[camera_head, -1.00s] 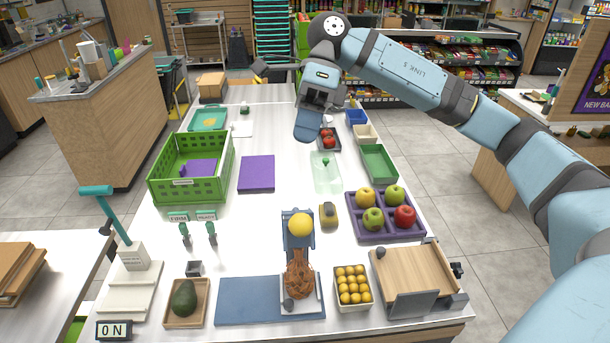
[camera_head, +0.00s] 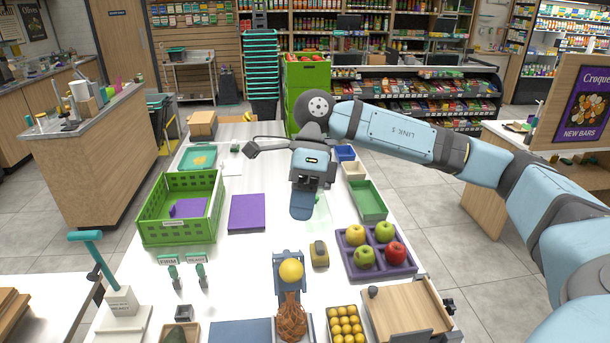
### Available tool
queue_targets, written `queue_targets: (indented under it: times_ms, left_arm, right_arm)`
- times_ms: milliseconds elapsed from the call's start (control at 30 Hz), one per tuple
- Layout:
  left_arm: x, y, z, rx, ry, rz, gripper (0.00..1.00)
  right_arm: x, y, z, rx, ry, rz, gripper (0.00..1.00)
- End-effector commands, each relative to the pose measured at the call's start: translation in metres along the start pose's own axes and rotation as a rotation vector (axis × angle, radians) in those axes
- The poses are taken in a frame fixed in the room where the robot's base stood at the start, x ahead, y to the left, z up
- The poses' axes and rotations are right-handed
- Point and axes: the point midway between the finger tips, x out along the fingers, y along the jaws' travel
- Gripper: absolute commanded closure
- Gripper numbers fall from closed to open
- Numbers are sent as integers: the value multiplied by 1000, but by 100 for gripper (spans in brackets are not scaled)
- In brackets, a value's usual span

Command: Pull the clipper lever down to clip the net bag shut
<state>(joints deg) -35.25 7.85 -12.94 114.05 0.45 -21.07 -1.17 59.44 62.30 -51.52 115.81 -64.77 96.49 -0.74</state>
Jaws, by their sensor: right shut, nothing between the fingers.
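A lever with a teal handle (camera_head: 86,236) rises, tilted, from a white block (camera_head: 122,300) on the counter's near left; I take it for the clipper lever. A brown-orange net (camera_head: 291,320) hangs at the near end of a blue stand (camera_head: 278,270), partly cut off by the lower picture edge. A yellow fruit (camera_head: 291,270) sits on the stand above the net. My right gripper (camera_head: 301,207) is shut and empty, pointing down over the middle of the counter. It is beyond the stand and far to the right of the lever. My left gripper is not in view.
A green crate (camera_head: 180,235), a purple mat (camera_head: 247,213) and two small signs stand at left. A yellow-black tool (camera_head: 319,254), a purple fruit tray (camera_head: 400,268) and a wooden board (camera_head: 410,305) lie at right. My right arm spans the right side.

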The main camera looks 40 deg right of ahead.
Motion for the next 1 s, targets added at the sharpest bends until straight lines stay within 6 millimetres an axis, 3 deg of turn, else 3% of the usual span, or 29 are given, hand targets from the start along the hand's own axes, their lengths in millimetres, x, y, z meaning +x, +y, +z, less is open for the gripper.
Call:
queue_targets:
  times_ms: [200,400,1000]
  left_arm:
    - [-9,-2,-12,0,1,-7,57]
    - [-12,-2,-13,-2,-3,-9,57]
    - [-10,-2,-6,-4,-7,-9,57]
  right_arm:
    - [39,2,0,1,2,2,100]
    - [60,1,0,1,1,2,100]
    - [68,-4,2,-3,0,-12,100]
